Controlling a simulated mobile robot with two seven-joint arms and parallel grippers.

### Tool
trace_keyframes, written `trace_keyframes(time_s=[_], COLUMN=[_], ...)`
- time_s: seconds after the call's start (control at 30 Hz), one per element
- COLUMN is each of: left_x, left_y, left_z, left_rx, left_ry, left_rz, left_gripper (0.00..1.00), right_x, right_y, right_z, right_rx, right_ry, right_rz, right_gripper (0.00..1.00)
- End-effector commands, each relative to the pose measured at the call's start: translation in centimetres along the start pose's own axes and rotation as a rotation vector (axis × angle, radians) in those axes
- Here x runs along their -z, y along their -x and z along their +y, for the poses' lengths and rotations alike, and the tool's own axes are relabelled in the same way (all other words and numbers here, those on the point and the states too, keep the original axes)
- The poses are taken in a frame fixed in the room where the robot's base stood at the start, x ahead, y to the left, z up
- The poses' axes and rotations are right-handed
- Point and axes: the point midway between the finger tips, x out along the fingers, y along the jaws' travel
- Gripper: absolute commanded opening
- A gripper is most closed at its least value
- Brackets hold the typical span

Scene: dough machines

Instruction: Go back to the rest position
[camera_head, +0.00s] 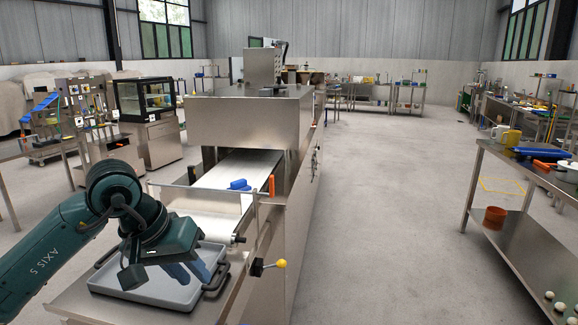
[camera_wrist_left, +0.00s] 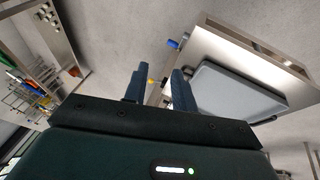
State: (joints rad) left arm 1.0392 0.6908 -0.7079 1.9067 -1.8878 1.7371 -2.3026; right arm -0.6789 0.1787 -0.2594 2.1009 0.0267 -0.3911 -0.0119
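My left arm comes in from the left in the head view. Its dark green gripper (camera_head: 190,272) is above the grey tray (camera_head: 140,292) at the near end of the dough machine (camera_head: 250,122). In the left wrist view the two fingers of this gripper (camera_wrist_left: 158,86) stand apart with nothing between them. The tray also shows in the left wrist view (camera_wrist_left: 240,92), to the right of the fingers. My right gripper is in neither view.
A conveyor belt (camera_head: 213,198) with a blue object (camera_head: 239,185) runs into the machine. A lever with a yellow knob (camera_head: 282,263) sticks out at its side. A steel table (camera_head: 520,230) stands at the right. The floor (camera_head: 390,200) between is clear.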

Motion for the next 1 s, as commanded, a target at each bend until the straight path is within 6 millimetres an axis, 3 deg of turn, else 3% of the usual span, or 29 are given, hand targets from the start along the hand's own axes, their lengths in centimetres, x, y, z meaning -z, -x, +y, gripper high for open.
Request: trace_keyframes(time_s=[0.1, 0.2, 0.3, 0.4, 0.53, 0.63, 0.67, 0.77, 0.83, 0.9, 1.0], left_x=[-2.9, -5.5, -7.7, -8.5, -7.3, -6.1, -5.8, -6.4, -8.4, -11.4, -16.2], left_y=[-3.0, -4.3, -4.0, -2.6, -1.3, -2.2, -2.9, -6.6, -10.2, -13.5, -17.4], left_z=[4.5, 8.9, 13.2, 16.1, 16.1, 13.4, 12.2, 7.5, 4.0, 1.2, -1.4], left_rx=[-0.249, -0.492, -0.751, -0.992, -1.222, -1.330, 1.292, 0.896, 0.663, 0.488, 0.313], left_ry=[0.175, 0.401, 0.718, 1.115, 1.676, 2.114, -2.144, -1.712, -1.396, -1.110, -0.768], left_rz=[-0.118, -0.271, -0.499, -0.807, -1.290, -1.721, 1.779, 1.538, 1.349, 1.177, 0.964], left_gripper=[0.27, 0.27, 0.27, 0.27, 0.27, 0.27, 0.27, 0.27, 0.27, 0.27, 0.27], right_x=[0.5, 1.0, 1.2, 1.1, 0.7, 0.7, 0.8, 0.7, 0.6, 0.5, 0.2], right_y=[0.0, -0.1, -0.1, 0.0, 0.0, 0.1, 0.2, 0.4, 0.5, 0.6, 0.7], right_z=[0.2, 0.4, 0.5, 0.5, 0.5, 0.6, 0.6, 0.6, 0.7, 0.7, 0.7], right_rx=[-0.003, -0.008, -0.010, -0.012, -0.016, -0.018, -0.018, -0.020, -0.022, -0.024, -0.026], right_ry=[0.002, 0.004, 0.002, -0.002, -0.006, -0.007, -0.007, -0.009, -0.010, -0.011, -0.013], right_rz=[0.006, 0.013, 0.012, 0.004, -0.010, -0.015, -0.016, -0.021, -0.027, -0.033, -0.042], right_gripper=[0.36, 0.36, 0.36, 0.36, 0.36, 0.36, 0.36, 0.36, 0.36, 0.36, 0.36])
